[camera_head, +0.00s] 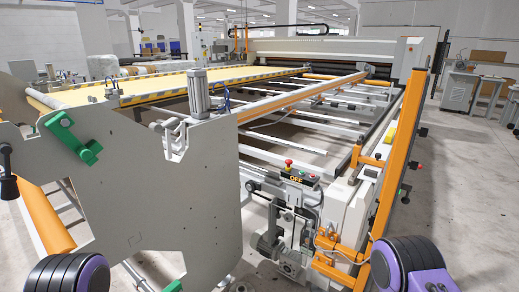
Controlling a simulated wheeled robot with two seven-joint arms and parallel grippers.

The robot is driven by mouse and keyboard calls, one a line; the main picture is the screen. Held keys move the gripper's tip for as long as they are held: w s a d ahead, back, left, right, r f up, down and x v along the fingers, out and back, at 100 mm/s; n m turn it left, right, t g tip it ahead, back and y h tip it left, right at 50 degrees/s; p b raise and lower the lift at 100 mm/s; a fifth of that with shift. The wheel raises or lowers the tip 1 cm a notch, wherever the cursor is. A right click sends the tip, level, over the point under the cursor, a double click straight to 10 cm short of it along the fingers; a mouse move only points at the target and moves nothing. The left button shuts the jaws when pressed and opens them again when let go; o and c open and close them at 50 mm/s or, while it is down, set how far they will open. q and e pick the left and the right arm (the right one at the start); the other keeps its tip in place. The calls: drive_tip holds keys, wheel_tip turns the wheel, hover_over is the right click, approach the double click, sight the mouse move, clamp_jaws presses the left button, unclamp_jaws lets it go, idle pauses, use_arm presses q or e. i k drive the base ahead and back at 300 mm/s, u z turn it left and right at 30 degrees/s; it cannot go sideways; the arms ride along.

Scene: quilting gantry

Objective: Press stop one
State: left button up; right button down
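A red mushroom-shaped stop button (288,162) stands on a small grey control box (300,173) at the near end of the machine, just right of the picture's middle. The box has an "OFF" label on its front and small green and red marks on its right part. Nothing covers the red button. Black ringed and purple parts of my arms show at the lower left and lower right corners. Both are well apart from the button. Neither gripper's fingers are in view.
A large white side panel (160,190) with a green handle (72,138) stands at the left. An orange upright post (400,150) rises right of the control box. A motor (270,240) sits below it. Clear floor (465,190) lies at the right.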

sight(289, 161)
drive_tip(key=u, duration=0.15)
drive_tip(key=i, duration=1.2)
drive_tip(key=z, duration=0.2)
